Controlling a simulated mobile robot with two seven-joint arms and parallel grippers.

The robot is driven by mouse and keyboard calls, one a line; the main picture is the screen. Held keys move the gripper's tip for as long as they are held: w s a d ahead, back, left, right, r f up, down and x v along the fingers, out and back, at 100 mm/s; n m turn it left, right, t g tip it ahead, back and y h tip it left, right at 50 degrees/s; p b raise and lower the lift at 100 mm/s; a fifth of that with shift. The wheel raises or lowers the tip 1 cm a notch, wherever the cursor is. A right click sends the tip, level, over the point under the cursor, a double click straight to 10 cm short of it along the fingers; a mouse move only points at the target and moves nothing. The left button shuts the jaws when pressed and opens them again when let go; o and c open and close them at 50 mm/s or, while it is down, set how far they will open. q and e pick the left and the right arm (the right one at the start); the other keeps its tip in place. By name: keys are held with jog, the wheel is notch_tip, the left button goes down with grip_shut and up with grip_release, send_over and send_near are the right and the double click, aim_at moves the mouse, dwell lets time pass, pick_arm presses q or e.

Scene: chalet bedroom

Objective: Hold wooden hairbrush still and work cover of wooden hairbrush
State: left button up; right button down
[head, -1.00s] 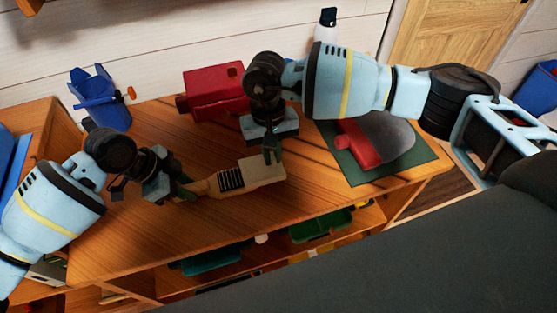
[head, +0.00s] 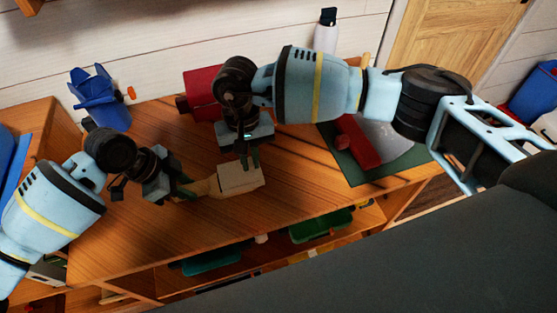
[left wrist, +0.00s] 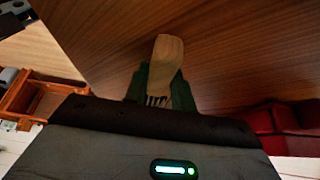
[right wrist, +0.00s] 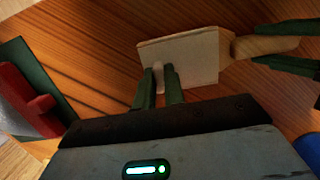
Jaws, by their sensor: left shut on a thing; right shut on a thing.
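The wooden hairbrush (head: 206,187) lies low over the table, its handle to the left. My left gripper (head: 186,190) is shut on the handle; the handle also shows between green fingers in the left wrist view (left wrist: 167,62). The pale cover (head: 240,178) sits over the brush head, and no bristles show in the head view. My right gripper (head: 249,160) is shut on the cover near its outer end. In the right wrist view the cover (right wrist: 198,58) meets the handle (right wrist: 262,46) at its right edge, and the right fingers (right wrist: 161,78) pinch a small light part of it.
A red box (head: 203,88) stands behind my right gripper. A green mat (head: 351,170) with a red-and-grey object (head: 358,142) lies at the right. A blue item (head: 97,98) stands at the back left. The table front is clear.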

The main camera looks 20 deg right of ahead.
jog(key=c, duration=1.4)
grip_release()
jog(key=shift+a, duration=0.1)
jog(key=shift+c, duration=0.2)
jog(key=shift+r, duration=0.1)
jog(key=r, duration=0.4)
jog(key=w+r, duration=0.1)
jog(key=shift+r, duration=0.4)
pick_arm(q)
jog(key=o, duration=1)
jog(key=v, duration=1.2)
pick_arm(e)
jog(key=shift+f, duration=0.1)
